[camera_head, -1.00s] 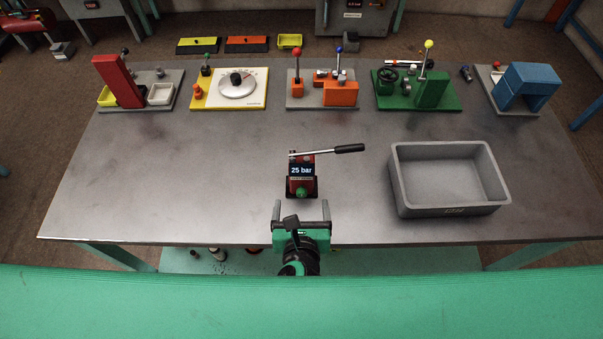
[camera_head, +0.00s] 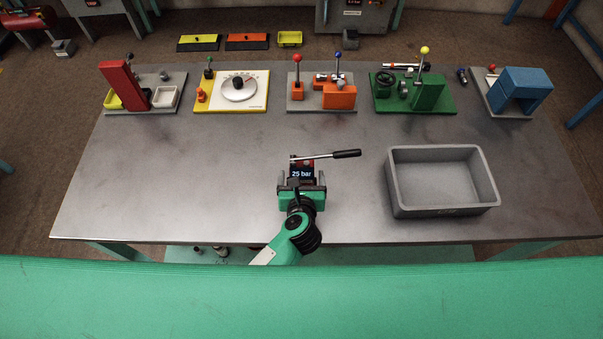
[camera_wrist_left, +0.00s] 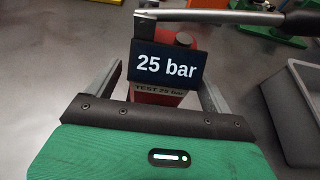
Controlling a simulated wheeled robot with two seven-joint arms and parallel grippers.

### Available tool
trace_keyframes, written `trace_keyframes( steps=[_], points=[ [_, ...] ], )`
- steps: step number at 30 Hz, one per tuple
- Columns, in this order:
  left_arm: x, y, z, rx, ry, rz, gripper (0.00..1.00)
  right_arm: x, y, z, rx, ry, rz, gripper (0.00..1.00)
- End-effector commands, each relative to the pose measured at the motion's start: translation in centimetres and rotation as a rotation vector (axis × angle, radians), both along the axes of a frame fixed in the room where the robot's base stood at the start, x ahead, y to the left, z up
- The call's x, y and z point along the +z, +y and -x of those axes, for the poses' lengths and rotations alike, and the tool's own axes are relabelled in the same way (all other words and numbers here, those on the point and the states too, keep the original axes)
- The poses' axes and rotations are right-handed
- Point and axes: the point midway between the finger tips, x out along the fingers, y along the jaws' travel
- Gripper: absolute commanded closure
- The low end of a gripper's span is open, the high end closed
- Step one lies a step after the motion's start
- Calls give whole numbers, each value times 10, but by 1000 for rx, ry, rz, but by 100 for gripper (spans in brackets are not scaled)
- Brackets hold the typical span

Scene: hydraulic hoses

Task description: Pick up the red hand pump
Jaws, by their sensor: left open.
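The red hand pump (camera_head: 302,172) stands near the front middle of the table, with a dark display reading "25 bar" and a lever with a black grip pointing right. In the left wrist view the pump (camera_wrist_left: 165,66) is straight ahead; its lever crosses the top. My left gripper (camera_head: 301,181) is open, with one finger on each side of the pump's body. The gripper hides the pump's lower part in the head view. I cannot tell whether the fingers touch the pump. My right gripper is out of view.
A grey bin (camera_head: 445,212) stands on the table to the right of the pump. Along the back edge are several fixtures, including a yellow dial board (camera_head: 258,104), a green board (camera_head: 385,106) and a blue block (camera_head: 525,82). The table left of the pump is clear.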

Motion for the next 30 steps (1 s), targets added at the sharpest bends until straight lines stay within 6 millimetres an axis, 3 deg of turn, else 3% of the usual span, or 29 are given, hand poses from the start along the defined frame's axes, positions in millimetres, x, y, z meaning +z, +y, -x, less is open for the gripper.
trace_keyframes(
  steps=[10,21,30],
  points=[
    [-3,0,-6,-1,0,0,15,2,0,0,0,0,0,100],
    [-3,0,-6,0,0,0,87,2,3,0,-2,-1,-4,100],
    [1,0,-7,-1,-3,1,87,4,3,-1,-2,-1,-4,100]
  ],
)
